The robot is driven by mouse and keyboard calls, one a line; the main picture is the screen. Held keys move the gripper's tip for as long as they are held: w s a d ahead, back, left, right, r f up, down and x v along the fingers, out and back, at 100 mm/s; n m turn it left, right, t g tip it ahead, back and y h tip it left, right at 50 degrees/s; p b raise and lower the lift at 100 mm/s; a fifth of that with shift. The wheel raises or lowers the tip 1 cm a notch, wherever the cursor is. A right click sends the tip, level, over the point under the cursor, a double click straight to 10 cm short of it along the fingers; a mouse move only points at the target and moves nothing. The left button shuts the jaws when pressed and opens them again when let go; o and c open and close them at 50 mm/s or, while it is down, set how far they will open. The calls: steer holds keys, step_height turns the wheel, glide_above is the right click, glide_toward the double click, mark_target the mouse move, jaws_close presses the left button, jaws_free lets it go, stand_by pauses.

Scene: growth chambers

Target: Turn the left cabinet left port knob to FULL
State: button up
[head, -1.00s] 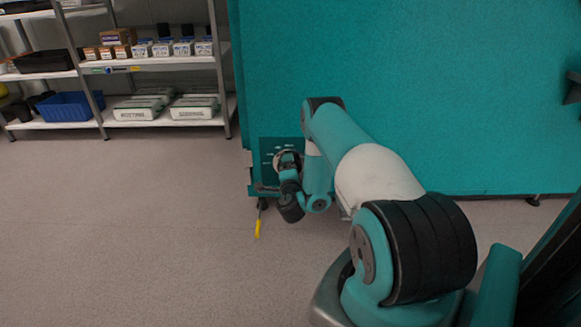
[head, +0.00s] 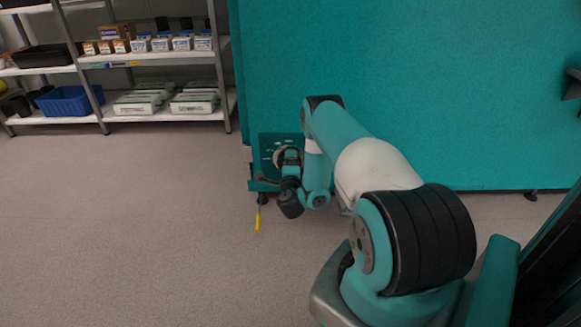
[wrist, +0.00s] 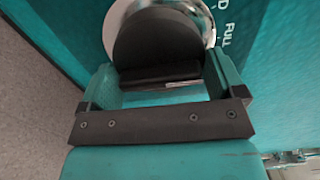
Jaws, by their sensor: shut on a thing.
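The port knob (wrist: 155,42) is a dark round knob on a shiny metal ring (wrist: 117,18) in the wrist view. My gripper (wrist: 160,82) is at the knob, with a teal finger on each side of it, shut on it. The word FULL and part of another label show on the teal panel (wrist: 240,45) to the right of the ring. In the head view the small control plate (head: 268,144) is at the lower left of the teal cabinet (head: 400,90). My gripper (head: 287,155) is in front of it there and hides most of the knob. The knob's pointer mark cannot be made out.
A yellow-tipped thing (head: 258,222) hangs below the plate, near the floor. A metal shelf unit (head: 160,115) with boxes and a blue bin (head: 68,101) stands at the left. The grey floor (head: 130,220) between is clear.

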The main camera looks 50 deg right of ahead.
steer(key=o, duration=0.7)
steer(key=shift+s+d, duration=0.1)
steer(key=shift+c, duration=0.2)
steer(key=p+v, duration=1.7)
steer(key=p, duration=0.6)
steer(key=shift+s+p, duration=0.2)
steer(key=shift+p, duration=0.2)
